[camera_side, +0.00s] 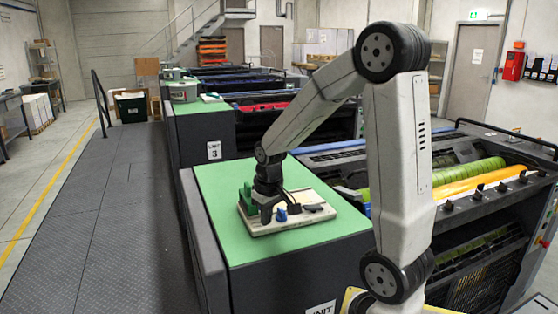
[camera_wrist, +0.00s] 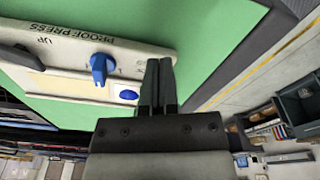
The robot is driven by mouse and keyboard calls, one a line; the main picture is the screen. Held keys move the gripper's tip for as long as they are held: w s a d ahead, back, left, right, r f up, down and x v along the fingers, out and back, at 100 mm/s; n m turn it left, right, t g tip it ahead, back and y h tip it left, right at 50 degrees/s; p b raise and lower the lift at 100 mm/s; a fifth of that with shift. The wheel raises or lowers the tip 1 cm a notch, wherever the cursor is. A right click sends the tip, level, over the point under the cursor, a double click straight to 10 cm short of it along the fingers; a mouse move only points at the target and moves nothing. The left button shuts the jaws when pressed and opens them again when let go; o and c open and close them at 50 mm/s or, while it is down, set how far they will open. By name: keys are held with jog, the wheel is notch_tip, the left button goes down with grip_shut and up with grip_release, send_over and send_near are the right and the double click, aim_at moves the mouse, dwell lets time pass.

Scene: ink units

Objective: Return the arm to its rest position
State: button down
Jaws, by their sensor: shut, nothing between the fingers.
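My gripper (camera_side: 266,208) is low over the white panel (camera_side: 315,217) on the green top of the nearest unit. In the wrist view its two dark fingers (camera_wrist: 159,64) lie side by side, shut and empty, beside the end of the panel (camera_wrist: 150,57) lettered "PROOF PRESS". A blue knob (camera_wrist: 100,68) and a blue button (camera_wrist: 127,95) sit on the panel, left of the fingers. The knob (camera_side: 280,214) also shows in the side view, close to the gripper. I cannot tell whether the fingers touch the panel.
A green block (camera_side: 246,197) stands at the panel's left end. The green top (camera_side: 222,182) is otherwise mostly clear. Press rollers (camera_side: 470,176) lie to the right, behind my arm. A dark walkway (camera_side: 110,200) runs along the left. More units stand farther back.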

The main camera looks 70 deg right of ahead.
jog(key=a, duration=0.2)
jog(key=a+f+n, duration=0.1)
jog(key=a, duration=0.2)
jog(key=a+f+n, duration=0.1)
jog(key=a, duration=0.2)
jog(key=shift+w+a+f+t, duration=0.15)
jog(key=shift+a+t, duration=0.05)
jog(key=shift+t, duration=0.2)
jog(key=s+a+f+n, duration=0.2)
jog(key=a, duration=0.6)
jog(key=shift+s+a+f+n+t+y, duration=0.2)
jog(key=shift+a+n+t+y, duration=0.1)
jog(key=shift+t, duration=0.1)
